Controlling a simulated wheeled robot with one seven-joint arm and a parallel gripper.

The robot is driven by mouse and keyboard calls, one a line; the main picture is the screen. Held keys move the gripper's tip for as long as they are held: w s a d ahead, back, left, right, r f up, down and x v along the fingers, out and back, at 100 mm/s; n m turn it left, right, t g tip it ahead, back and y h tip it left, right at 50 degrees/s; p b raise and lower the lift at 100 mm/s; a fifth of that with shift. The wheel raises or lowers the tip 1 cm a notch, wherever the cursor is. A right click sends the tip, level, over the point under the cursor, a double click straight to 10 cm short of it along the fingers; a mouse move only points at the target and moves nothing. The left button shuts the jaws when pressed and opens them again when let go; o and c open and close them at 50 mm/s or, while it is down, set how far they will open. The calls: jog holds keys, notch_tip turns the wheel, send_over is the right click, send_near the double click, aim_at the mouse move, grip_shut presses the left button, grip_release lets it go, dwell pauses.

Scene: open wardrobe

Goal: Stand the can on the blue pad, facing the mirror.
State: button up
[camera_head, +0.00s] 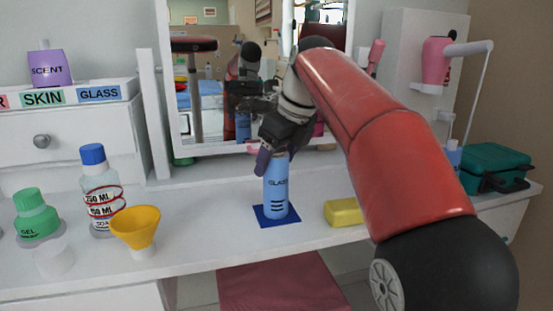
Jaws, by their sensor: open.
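The mirror (208,120) stands upright behind the can and reflects my arm and part of the room.
A yellow block (343,212) lies right of the pad. At left are a yellow funnel (136,228), a bottle with a blue cap (100,190) and a green GEL bottle (37,215). A teal case (495,167) sits at right. The tabletop between funnel and pad is clear.

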jog(key=p+v, duration=0.4)
jog(key=v, duration=0.7)
jog(key=s+d+f+n+t, duration=0.1)
jog(key=s+d+f+n, duration=0.2)
jog(key=s+d+n, duration=0.25)
jog(key=s+d+f+n+t+h, duration=0.1)
jog(key=s+d+f+n, duration=0.2)
jog(key=s+f+n, duration=0.6)
jog(key=s+d+f+n+h, duration=0.2)
jog(key=s+f+n, duration=0.7)
jog(key=f, duration=0.6)
jog(key=shift+s+d+n+t, duration=0.25)
jog(key=shift+d+n+t, duration=0.15)
jog(key=shift+d+n, duration=0.7)
jog(key=shift+a, duration=0.2)
jog(key=shift+c, duration=0.3)
